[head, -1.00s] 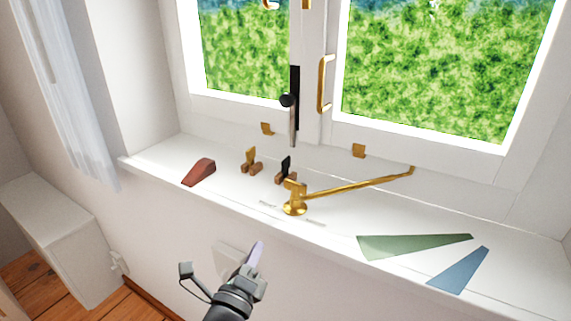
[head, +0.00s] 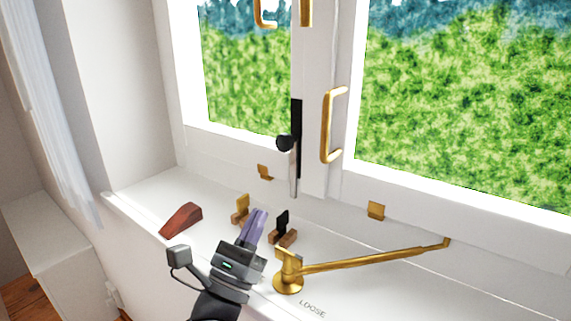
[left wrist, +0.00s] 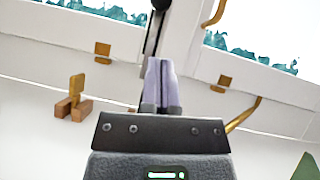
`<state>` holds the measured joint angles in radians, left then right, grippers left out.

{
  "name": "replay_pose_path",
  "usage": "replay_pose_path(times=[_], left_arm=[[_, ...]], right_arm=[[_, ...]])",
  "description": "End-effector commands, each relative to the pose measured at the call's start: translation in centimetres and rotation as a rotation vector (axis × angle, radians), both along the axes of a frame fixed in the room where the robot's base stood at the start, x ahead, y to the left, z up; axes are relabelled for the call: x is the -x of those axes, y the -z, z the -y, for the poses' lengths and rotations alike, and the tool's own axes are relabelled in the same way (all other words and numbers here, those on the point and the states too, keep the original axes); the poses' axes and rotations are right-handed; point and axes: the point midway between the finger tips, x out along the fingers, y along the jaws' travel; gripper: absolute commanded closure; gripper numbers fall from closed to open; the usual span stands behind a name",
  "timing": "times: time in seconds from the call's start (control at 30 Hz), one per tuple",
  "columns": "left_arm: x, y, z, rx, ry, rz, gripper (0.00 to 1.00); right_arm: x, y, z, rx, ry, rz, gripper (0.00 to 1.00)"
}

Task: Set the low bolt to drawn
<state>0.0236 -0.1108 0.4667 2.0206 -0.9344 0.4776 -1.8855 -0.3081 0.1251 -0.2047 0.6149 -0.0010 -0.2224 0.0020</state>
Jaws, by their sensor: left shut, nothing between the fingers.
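The low bolt is a black plate (head: 296,125) with a dark round knob (head: 284,143) and a silver rod, upright at the foot of the window's middle post. Its rod reaches down near the bottom of the frame. My left gripper (head: 257,222) is shut and empty, below and left of the bolt, over the sill. In the left wrist view the lilac fingers (left wrist: 159,85) are together and point at the bolt (left wrist: 154,30), whose lower part they hide. The fingers appear apart from the knob. My right gripper is not in view.
On the white sill (head: 150,195) stand a red-brown wedge (head: 181,219), two small wooden blocks with brass (head: 242,209) and black (head: 282,228) uprights, and a brass stay arm (head: 370,259) on a round base. A brass handle (head: 328,125) is right of the bolt.

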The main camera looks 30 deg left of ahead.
Motion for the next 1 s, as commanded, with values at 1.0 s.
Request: replay_pose_path(times=[1.0], left_arm=[[-8.1, -5.9, -0.5, 0.002, 0.002, -0.001, 1.0]], right_arm=[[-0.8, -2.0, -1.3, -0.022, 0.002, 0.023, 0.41]])
